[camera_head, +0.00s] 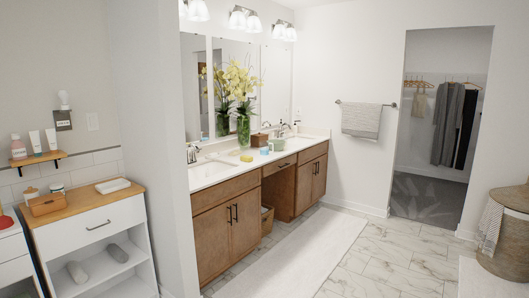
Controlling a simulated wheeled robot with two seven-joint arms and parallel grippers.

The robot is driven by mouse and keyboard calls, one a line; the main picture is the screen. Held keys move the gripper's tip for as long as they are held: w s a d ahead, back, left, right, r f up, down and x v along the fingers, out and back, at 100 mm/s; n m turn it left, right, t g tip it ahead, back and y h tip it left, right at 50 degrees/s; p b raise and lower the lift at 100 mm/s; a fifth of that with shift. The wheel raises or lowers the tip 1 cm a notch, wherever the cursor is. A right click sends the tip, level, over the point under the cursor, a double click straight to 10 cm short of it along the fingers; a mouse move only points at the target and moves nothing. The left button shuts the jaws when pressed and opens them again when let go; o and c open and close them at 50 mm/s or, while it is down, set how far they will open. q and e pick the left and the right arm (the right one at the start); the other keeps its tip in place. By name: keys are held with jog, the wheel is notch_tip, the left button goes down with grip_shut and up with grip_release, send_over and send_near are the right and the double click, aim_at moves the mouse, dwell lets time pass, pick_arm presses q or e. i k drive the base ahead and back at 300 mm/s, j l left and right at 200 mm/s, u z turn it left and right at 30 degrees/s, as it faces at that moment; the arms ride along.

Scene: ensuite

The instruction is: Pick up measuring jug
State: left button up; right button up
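A pale green jug-like vessel (279,145) stands on the white vanity counter (215,172), near the far sink. It is small in the view, so I cannot be sure that it is the measuring jug. A small blue item (264,152) sits just left of it, and a brown box (259,140) stands behind that. A yellow block (246,158) lies nearer on the counter. Neither of my grippers is in view.
A glass vase of yellow flowers (243,128) stands by the mirror. Wooden cabinets (212,235) front the vanity. A pale runner (290,262) covers open floor before it. A white shelf unit (98,238) stands at left, a wicker hamper (500,255) at right.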

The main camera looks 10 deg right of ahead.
aim_at(263, 144)
jog(key=z, duration=0.1)
jog(key=i+z, duration=0.1)
jog(key=i, duration=1.05)
jog(key=i+j, duration=0.15)
jog(key=i, duration=0.95)
jog(key=i+l+z, duration=0.1)
jog(key=i+z, duration=0.3)
jog(key=i, duration=0.35)
jog(key=i+j+z, duration=0.15)
jog(key=i+z, duration=0.3)
jog(key=i, duration=0.35)
jog(key=i+u, duration=0.15)
jog(key=i, duration=0.3)
jog(key=i+l+u, duration=0.15)
jog(key=i, duration=0.35)
